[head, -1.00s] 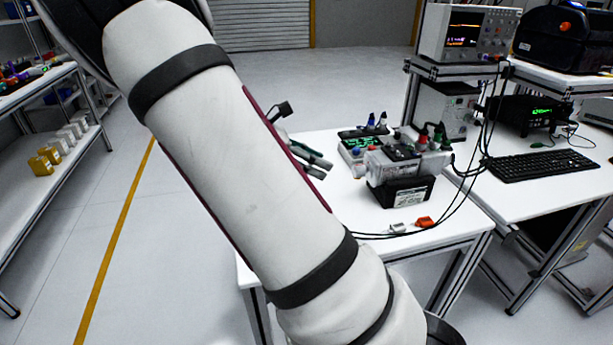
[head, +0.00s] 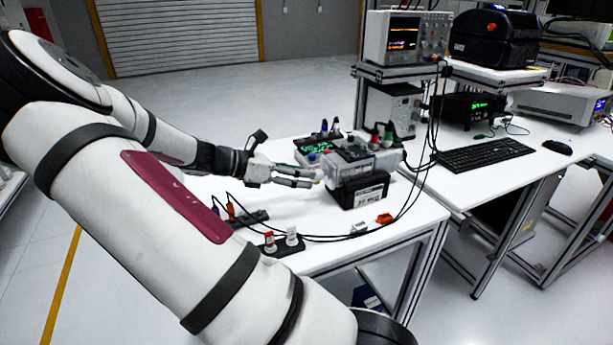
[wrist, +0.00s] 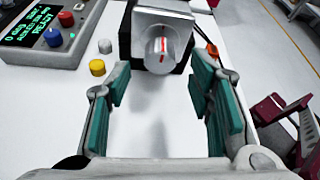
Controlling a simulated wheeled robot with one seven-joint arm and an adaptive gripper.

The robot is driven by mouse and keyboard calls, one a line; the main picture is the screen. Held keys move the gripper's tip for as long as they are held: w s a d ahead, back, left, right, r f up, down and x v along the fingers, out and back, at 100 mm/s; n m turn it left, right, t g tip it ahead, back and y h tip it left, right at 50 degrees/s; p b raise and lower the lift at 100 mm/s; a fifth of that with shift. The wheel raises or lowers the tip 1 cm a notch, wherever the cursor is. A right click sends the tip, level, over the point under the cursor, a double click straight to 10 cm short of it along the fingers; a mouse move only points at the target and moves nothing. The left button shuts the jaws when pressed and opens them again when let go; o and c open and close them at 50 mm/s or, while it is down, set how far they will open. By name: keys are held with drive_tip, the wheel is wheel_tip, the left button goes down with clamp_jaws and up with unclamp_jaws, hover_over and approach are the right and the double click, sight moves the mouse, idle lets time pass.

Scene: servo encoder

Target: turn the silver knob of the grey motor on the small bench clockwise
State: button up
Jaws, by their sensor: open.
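The grey motor (head: 342,161) sits on a black block (head: 362,191) on the small white bench (head: 300,235). In the wrist view its silver knob (wrist: 160,50) is at the top middle and faces me, with a red mark that stands about upright. My gripper (wrist: 164,88) is open, its teal-padded fingers apart on the left and right, below the knob in the picture. Nothing is between the fingers. In the head view my gripper (head: 317,180) is just left of the motor, and the knob is hard to make out there.
A control box (wrist: 45,28) with a green display reading READY stands left of the motor. Cables, a terminal strip (head: 283,243) and an orange connector (head: 384,218) lie near the bench front. An instrument bench with a keyboard (head: 484,154) is at right.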

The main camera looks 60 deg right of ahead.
sight(318, 174)
drive_tip(key=shift+x, duration=1.3)
drive_tip(key=shift+c, duration=0.6)
clamp_jaws()
drive_tip(key=shift+r+p, duration=0.1)
drive_tip(key=shift+p, duration=0.25)
